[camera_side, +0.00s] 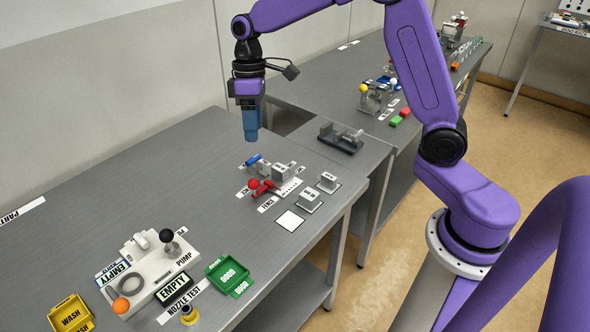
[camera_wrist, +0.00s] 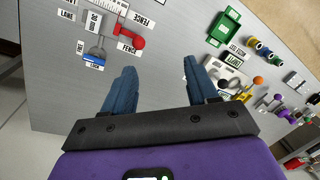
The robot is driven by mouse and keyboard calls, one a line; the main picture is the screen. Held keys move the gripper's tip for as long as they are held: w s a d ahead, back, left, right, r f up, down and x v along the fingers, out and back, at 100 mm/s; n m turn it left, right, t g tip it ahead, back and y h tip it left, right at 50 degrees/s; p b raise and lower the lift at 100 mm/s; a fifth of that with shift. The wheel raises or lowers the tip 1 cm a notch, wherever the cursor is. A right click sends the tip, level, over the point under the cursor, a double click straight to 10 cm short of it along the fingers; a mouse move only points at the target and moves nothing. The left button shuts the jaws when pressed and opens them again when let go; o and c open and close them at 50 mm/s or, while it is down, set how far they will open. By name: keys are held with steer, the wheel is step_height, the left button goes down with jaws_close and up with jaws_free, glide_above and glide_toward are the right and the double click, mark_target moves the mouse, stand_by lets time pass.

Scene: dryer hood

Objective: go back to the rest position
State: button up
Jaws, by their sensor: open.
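My gripper (camera_side: 250,135) hangs above the grey metal table (camera_side: 140,165), pointing down, with its blue fingers clear of everything below. In the wrist view my gripper (camera_wrist: 160,85) has its two blue fingers spread apart with nothing between them; only the grey tabletop shows in the gap. In the side view a fixture with a red-knobbed lever (camera_side: 262,186) and a blue-handled clamp (camera_side: 253,161) stands just below and right of the fingers.
A pump station (camera_side: 150,265), a green tray (camera_side: 228,274) and a yellow wash bin (camera_side: 72,315) stand at the table's near left. Grey blocks (camera_side: 310,200) stand near its right edge. A dark vise (camera_side: 340,138) is behind. The table's middle left is bare.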

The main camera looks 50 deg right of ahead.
steer(key=s+a+r+n+h, duration=0.1)
steer(key=s, duration=0.7)
steer(key=s+a+r+n, duration=0.1)
steer(key=s+a, duration=0.1)
steer(key=s, duration=0.6)
steer(key=s+d+f+n, duration=0.1)
steer(key=s+d, duration=0.2)
steer(key=s, duration=0.4)
steer(key=s+d+f+n+t, duration=0.1)
steer(key=s+d+n, duration=0.1)
steer(key=s, duration=0.6)
steer(key=shift+s+d+f, duration=0.2)
steer(key=shift+d+f, duration=0.05)
steer(key=shift+d, duration=0.15)
